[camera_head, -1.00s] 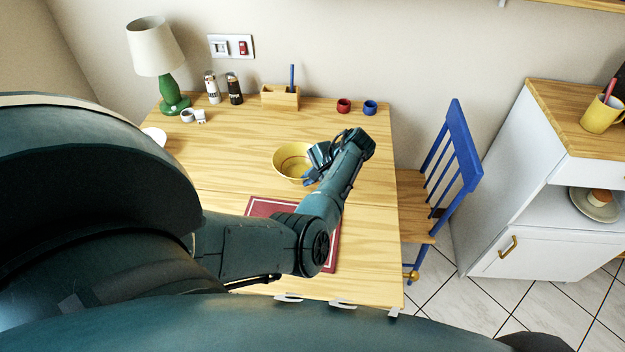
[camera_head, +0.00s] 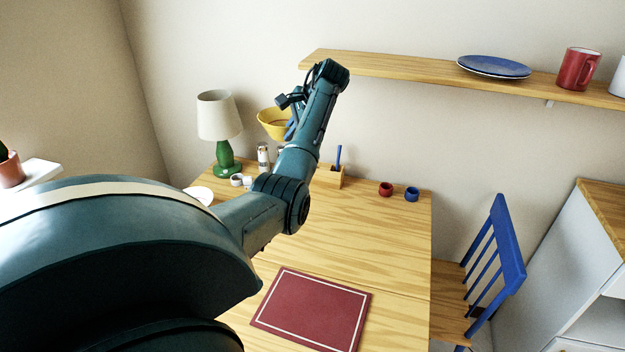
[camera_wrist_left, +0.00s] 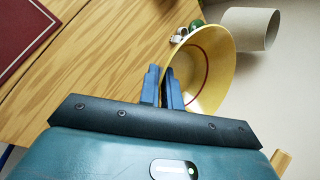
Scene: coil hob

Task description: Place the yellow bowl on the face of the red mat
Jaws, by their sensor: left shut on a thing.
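The yellow bowl (camera_head: 272,124) is held up in the air above the back of the table, near the lamp, in the head view. My left gripper (camera_head: 290,112) is shut on its rim; the arm partly hides the bowl there. In the left wrist view the fingers (camera_wrist_left: 165,88) pinch the near wall of the bowl (camera_wrist_left: 212,70), whose inside with a dark red ring shows. The red mat (camera_head: 313,308) with a pale border line lies flat and bare on the front of the table. A corner of it shows in the left wrist view (camera_wrist_left: 22,32). My right gripper is not in view.
A green lamp (camera_head: 226,155) with a white shade, shakers (camera_head: 263,158) and a wooden pen holder (camera_head: 329,177) stand along the table's back. Red (camera_head: 386,189) and blue (camera_head: 412,194) small cups sit at the back right. A shelf (camera_head: 430,76) hangs above; a blue chair (camera_head: 492,262) stands right.

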